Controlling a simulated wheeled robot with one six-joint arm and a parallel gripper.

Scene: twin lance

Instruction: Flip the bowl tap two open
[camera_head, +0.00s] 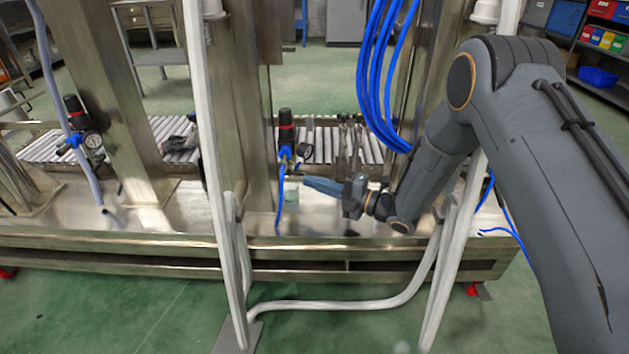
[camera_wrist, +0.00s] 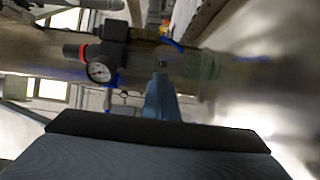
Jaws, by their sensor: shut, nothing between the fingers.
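An air regulator with a black and red knob (camera_head: 286,118) stands upright against a steel post behind the rail. A pale greenish, see-through bowl (camera_head: 291,194) shows below it. In the wrist view the regulator lies sideways, with its gauge (camera_wrist: 100,72) at left and the greenish bowl (camera_wrist: 185,63) to its right. I cannot make out the bowl's tap or its position. My gripper (camera_head: 308,183) is shut and empty, pointing left, close to the bowl. In the wrist view its narrow blue-grey fingers (camera_wrist: 161,96) overlap the bowl's lower edge; I cannot tell whether they touch.
Another regulator with a gauge (camera_head: 92,140) stands at far left. A white tubular frame (camera_head: 208,170) rises in front. Blue hoses (camera_head: 375,75) hang right of the centre post, and a thin blue hose (camera_head: 280,205) runs down beside the bowl. A roller conveyor (camera_head: 335,143) lies behind.

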